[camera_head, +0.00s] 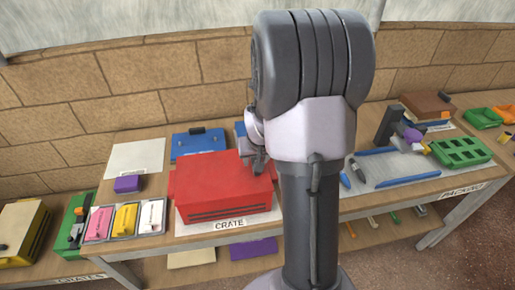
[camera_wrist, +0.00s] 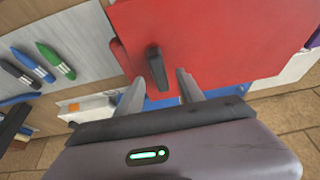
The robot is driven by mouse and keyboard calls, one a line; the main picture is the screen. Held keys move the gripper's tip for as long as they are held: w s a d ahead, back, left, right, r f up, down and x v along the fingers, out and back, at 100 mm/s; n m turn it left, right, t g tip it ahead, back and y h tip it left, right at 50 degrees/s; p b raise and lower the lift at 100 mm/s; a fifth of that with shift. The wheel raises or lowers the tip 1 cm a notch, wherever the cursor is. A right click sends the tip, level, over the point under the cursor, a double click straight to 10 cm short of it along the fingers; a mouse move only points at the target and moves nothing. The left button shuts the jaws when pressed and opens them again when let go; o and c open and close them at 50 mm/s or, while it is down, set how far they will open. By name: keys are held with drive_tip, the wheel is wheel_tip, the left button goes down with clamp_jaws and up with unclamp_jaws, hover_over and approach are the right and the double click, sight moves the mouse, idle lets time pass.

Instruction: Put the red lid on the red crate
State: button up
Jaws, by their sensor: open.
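The red crate (camera_head: 230,207) stands on the table behind a CRATE label, with dark slots in its front. The red lid (camera_head: 215,172) lies flat over its top; from here I cannot tell whether it is fully seated. In the wrist view the red lid (camera_wrist: 220,40) fills the upper part, with its black handle (camera_wrist: 157,68) upright on it. My gripper (camera_wrist: 160,78) is open, its fingers to either side of the handle's near end and apart from it. In the head view my gripper (camera_head: 258,160) is at the lid's right side, partly hidden by my arm.
A blue lid (camera_head: 198,141) with a black handle lies behind the crate. Pink, yellow and white packs (camera_head: 125,220) stand at left, near a purple block (camera_head: 128,184). Blue pens (camera_head: 378,152) and a green tray (camera_head: 460,152) lie at right.

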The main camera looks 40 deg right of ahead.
drive_tip(key=p+v, duration=0.5)
drive_tip(key=v, duration=1.1)
drive_tip(key=s+a+r+n+t+y+b, duration=0.1)
drive_tip(key=s+a, duration=0.5)
drive_tip(key=a, duration=0.7)
drive_tip(key=s+a+r+n+t+y+b, duration=0.1)
drive_tip(key=s+a+y+b, duration=0.2)
drive_tip(key=a, duration=1.1)
drive_tip(key=s+b, duration=0.3)
drive_tip(key=shift+a, duration=0.1)
